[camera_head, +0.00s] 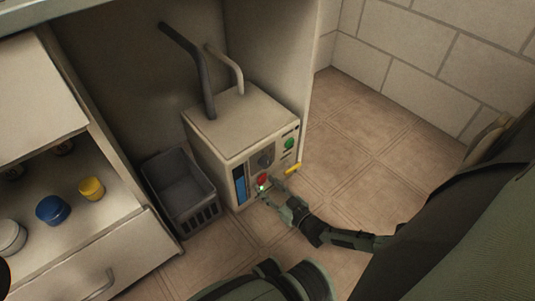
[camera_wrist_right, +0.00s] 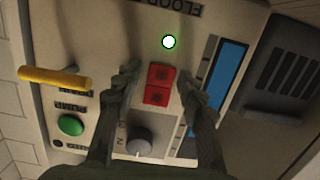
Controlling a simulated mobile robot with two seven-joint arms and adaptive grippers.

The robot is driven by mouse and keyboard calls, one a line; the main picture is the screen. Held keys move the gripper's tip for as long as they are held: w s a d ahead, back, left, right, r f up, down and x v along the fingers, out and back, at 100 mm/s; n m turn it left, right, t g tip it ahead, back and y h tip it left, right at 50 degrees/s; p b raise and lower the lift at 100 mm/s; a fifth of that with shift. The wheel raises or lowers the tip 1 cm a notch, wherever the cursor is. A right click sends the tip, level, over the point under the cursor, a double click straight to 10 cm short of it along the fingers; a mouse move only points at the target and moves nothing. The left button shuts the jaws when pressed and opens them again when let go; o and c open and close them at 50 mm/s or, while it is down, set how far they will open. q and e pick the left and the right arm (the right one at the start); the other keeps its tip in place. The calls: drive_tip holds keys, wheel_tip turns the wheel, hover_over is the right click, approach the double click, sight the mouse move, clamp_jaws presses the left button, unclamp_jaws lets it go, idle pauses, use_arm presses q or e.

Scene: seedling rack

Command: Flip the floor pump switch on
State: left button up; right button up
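The floor pump is a beige box (camera_head: 238,122) with a control panel on its front. Its red rocker switch (camera_wrist_right: 157,85) shows in the right wrist view between my right gripper's two fingers; it also shows in the head view (camera_head: 262,179). A small lamp (camera_wrist_right: 168,42) close to the switch glows green-white. My right gripper (camera_wrist_right: 158,72) is open, with one finger on each side of the switch and nothing held. In the head view it is right at the lower panel (camera_head: 270,188). Whether it touches the panel, I cannot tell. My left gripper is not in view.
The panel also has a green button (camera_wrist_right: 70,125), a grey dial (camera_wrist_right: 138,142), a blue gauge (camera_wrist_right: 229,75) and a protruding yellow handle (camera_wrist_right: 55,78). A grey crate (camera_head: 178,191) stands left of the pump. Shelves with jars (camera_head: 53,209) are further left. Tiled floor (camera_head: 345,150) is clear at right.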

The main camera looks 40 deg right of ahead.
drive_tip(key=shift+o, duration=0.5)
drive_tip(key=shift+s+a, duration=0.1)
drive_tip(key=shift+s, duration=0.25)
drive_tip(key=s+d+r, duration=0.1)
drive_tip(key=s, duration=1)
drive_tip(key=shift+r, duration=0.3)
drive_tip(key=shift+s, duration=0.1)
